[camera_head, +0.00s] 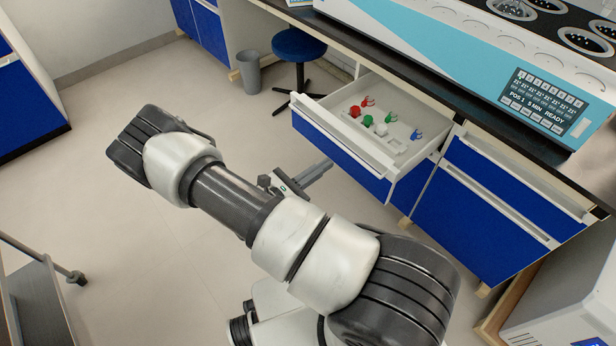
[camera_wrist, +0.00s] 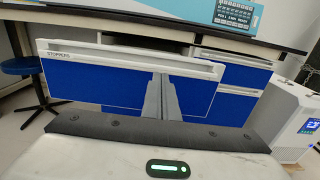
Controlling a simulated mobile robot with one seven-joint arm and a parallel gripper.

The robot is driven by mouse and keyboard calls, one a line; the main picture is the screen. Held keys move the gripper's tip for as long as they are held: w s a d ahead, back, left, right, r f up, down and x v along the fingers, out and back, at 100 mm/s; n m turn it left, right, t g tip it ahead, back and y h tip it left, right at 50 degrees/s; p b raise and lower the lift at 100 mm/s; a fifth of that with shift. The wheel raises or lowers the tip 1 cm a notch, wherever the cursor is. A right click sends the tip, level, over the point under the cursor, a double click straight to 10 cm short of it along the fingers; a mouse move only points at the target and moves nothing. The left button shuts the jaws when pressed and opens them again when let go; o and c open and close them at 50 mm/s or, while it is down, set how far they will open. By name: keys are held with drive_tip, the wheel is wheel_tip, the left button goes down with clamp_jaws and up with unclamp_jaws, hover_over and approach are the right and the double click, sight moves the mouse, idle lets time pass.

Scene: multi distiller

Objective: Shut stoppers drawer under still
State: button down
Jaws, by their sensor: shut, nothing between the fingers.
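The stoppers drawer (camera_head: 340,160) is pulled out from under the bench, below the still (camera_head: 470,60). Inside it lie small red, green, white and blue pieces. Its blue front with a white rail and a "STOPPERS" label (camera_wrist: 58,55) faces me in the wrist view (camera_wrist: 110,85). My gripper (camera_head: 328,164) is shut and empty, pointing at the blue front from outside. In the wrist view my fingers (camera_wrist: 162,78) overlap the lower middle of the front. I cannot tell whether they touch it.
Closed blue drawers (camera_head: 490,190) stand right of the open one. A blue stool (camera_head: 298,45) and grey bin (camera_head: 248,72) are behind it. A white appliance (camera_head: 565,285) stands at the lower right and a cart (camera_head: 38,290) at the left. The floor between is clear.

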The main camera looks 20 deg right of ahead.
sight(346, 151)
drive_tip(key=x, duration=0.5)
drive_tip(key=shift+w+d, duration=0.1)
drive_tip(key=shift+d, duration=0.2)
